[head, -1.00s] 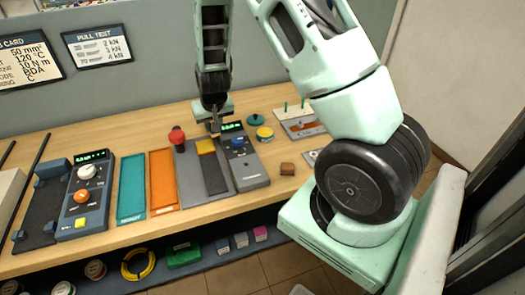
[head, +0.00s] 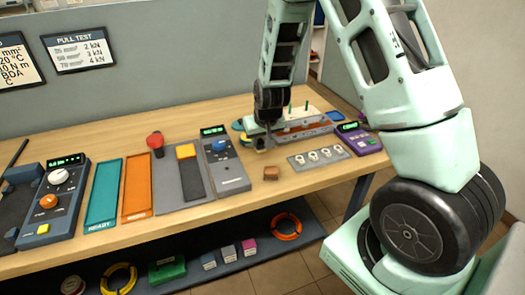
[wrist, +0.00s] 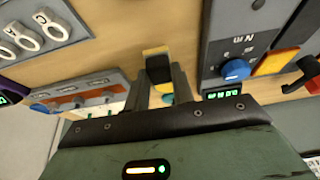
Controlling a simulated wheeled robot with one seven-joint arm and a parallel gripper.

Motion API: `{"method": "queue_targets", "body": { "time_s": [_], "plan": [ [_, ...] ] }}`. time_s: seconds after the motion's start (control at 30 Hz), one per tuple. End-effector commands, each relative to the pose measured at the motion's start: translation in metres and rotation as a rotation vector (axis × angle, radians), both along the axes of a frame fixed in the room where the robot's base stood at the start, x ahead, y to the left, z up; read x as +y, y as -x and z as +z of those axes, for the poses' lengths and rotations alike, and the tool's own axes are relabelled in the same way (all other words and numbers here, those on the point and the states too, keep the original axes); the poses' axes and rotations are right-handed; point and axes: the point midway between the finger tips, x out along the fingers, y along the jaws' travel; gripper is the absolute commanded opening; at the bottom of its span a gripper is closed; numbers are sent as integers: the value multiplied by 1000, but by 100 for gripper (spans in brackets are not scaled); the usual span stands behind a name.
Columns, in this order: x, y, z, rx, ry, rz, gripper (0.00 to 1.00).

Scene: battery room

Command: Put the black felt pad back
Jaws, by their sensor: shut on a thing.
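My gripper (head: 262,142) is above the bench, right of the grey meter with the blue knob. In the wrist view my gripper (wrist: 160,88) is shut on a small dark piece (wrist: 158,69), which looks like the black felt pad. The pad cannot be made out in the head view. A yellow disc (head: 245,139) lies close to the gripper's left, with a teal disc (head: 237,126) behind it. Yellow also shows around the pad in the wrist view, but I cannot tell whether the pad touches it.
The grey meter (head: 224,170) stands left of my gripper. A plate with ring lugs (head: 318,157), a rack with green pegs (head: 300,121) and a purple meter (head: 359,139) stand to the right. Bare bench shows around the brown block.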

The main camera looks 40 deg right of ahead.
Motion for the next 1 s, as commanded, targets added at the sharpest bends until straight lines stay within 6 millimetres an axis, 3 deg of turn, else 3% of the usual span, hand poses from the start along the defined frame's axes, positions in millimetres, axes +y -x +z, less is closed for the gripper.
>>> {"method": "queue_targets", "body": {
  "time_s": [0.3, 0.73, 0.77, 0.83, 1.0],
  "plan": [
    [0, 0, -40, 2, -1, 1, 6],
    [0, 0, -47, -1, 0, 1, 6],
    [0, 0, -46, -1, 0, 1, 30],
    [0, 0, -45, -1, 0, 1, 46],
    [0, 0, -45, -1, 0, 1, 46]
  ]
}}
